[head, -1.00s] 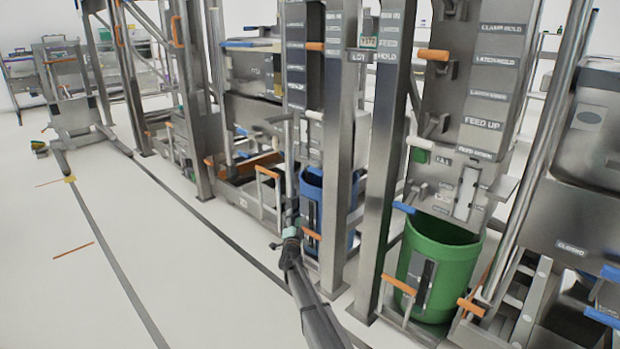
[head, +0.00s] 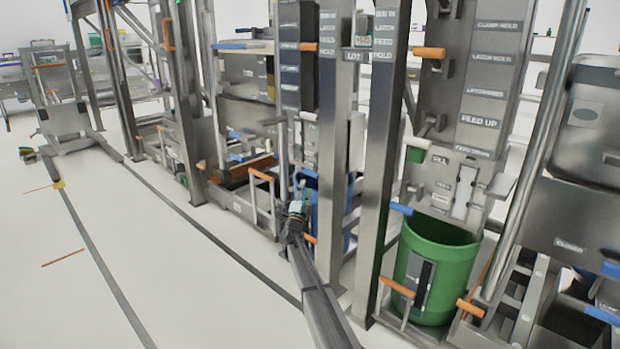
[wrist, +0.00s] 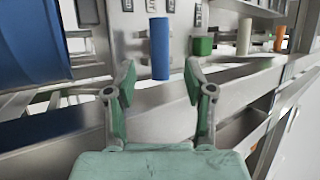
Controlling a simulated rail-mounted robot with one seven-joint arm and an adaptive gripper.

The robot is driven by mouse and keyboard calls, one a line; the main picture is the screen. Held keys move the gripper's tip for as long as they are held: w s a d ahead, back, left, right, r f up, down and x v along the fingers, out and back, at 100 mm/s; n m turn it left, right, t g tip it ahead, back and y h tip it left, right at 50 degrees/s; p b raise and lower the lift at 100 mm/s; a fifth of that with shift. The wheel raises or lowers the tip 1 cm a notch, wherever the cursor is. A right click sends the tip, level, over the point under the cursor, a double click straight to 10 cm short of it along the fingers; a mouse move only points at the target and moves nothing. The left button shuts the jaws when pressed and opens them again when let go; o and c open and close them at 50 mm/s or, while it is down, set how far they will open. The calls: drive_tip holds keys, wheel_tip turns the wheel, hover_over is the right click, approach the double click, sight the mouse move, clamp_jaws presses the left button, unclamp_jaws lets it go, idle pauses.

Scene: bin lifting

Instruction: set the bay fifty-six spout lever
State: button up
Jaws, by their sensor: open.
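My gripper (head: 297,200) is at the blue bin's (head: 326,215) bay in the head view, covering part of the bin. In the wrist view, the gripper (wrist: 160,78) is open and empty, fingers spread. A blue lever handle (wrist: 159,48) hangs just beyond the fingertips, in line with the gap between them and apart from both. A small green block (wrist: 203,46) is to its right. The blue bin (wrist: 38,45) fills the upper left. I cannot read a bay number or tell which handle is the spout lever.
A cream handle (wrist: 244,37) and an orange handle (wrist: 279,39) stand farther right. A metal rail (wrist: 240,88) crosses below the handles. In the head view, a green bin (head: 450,275) stands in the right bay, with steel posts (head: 378,170) between bays.

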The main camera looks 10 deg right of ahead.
sight(310, 172)
drive_tip(key=b+x, duration=0.1)
drive_tip(key=x, duration=0.6)
drive_tip(key=shift+w+f+b, duration=0.1)
drive_tip(key=shift+b, duration=0.2)
drive_tip(key=shift+w+d+r, duration=0.15)
drive_tip(key=shift+w+r, duration=0.2)
drive_tip(key=shift+r, duration=0.05)
clamp_jaws()
